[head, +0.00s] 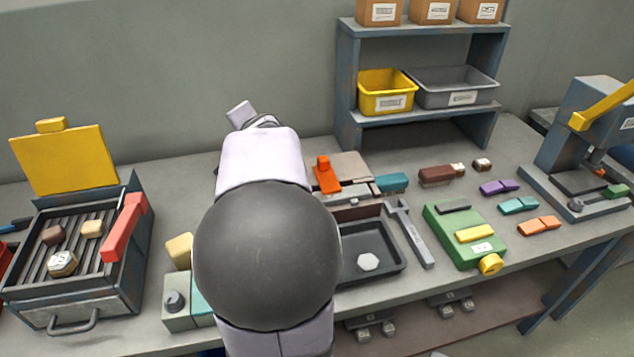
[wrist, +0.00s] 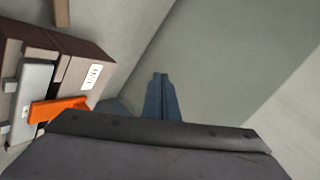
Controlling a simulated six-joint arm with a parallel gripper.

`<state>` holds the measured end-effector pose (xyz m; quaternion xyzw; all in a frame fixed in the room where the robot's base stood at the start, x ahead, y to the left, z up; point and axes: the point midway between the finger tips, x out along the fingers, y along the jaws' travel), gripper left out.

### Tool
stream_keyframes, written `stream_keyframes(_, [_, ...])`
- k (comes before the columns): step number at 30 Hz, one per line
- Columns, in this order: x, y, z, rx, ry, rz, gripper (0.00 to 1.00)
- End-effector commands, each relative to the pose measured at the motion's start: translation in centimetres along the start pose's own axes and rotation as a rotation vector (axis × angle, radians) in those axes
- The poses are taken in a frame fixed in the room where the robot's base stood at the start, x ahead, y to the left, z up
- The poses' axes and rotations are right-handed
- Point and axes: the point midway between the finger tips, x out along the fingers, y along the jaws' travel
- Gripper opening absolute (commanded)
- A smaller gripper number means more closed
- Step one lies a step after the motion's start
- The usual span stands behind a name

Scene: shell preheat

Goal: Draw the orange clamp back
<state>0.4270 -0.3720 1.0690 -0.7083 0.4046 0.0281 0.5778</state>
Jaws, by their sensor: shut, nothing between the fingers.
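The orange clamp (head: 326,178) stands at the back of the bench, just right of my arm in the head view. It has a raised end and sits by a beige-grey block (head: 349,165). In the wrist view the orange clamp (wrist: 58,108) lies at the left, beside a grey bar (wrist: 34,92) and a brown block with a white label. My gripper (wrist: 160,78) shows its fingers together in the wrist view, with nothing between them. The clamp is to the left of the fingers and apart from them. In the head view my arm hides the fingers.
A black tray (head: 392,262) with a pale hexagonal piece lies in front of the clamp, with a grey wrench (head: 413,238) beside it. A teal block (head: 391,182) is right of the clamp. A shelf (head: 347,100) with bins stands behind. A grill-like heater (head: 70,291) is at left.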

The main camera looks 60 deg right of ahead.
Motion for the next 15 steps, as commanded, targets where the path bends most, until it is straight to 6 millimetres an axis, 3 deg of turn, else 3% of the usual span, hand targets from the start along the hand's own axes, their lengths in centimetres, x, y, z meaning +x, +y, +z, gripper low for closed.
stream_keyframes(1, [-0.2, 3.4, -1.6, 0.141, 0.014, 0.020, 0.00])
stream_keyframes(3, [-1.0, 6.7, -3.1, 0.342, 0.020, 0.027, 0.00])
stream_keyframes(8, [-3.5, 12.5, -6.5, 0.792, 0.052, -0.033, 0.00])
stream_keyframes(15, [-7.8, 19.8, -10.7, 1.409, 0.089, -0.311, 0.00])
